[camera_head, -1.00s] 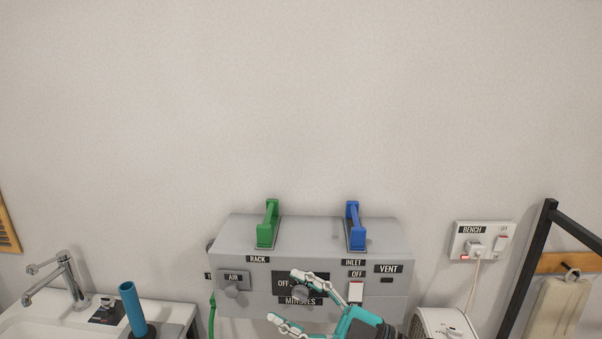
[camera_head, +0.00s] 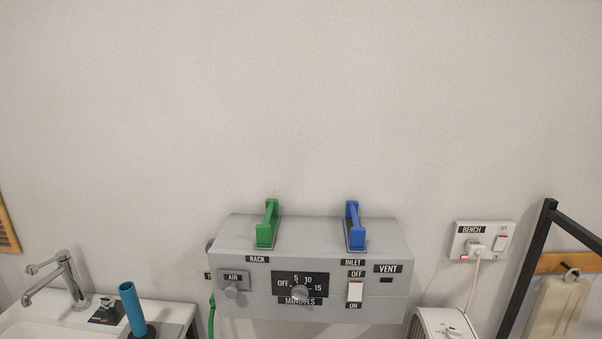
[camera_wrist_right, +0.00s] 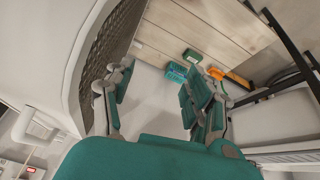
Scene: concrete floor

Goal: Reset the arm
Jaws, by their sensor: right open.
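My right gripper (camera_wrist_right: 158,105) shows in the right wrist view with its teal and grey fingers spread apart. Nothing is between the fingers. No gripper shows in the head view now, and my left gripper is in neither view. The grey control box (camera_head: 235,301) on the wall stands unobstructed in the head view. It carries a green handle (camera_head: 267,226), a blue handle (camera_head: 355,228), a MINUTES dial (camera_head: 299,293), an AIR knob (camera_head: 231,291) and a white INLET switch (camera_head: 355,291).
A sink tap (camera_head: 66,279) and a blue tube (camera_head: 132,308) are at the lower left. A BENCH socket (camera_head: 483,241) with a plug and a black frame (camera_head: 533,250) are at the right. In the wrist view, small coloured items (camera_wrist_right: 192,56) lie beyond the fingers.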

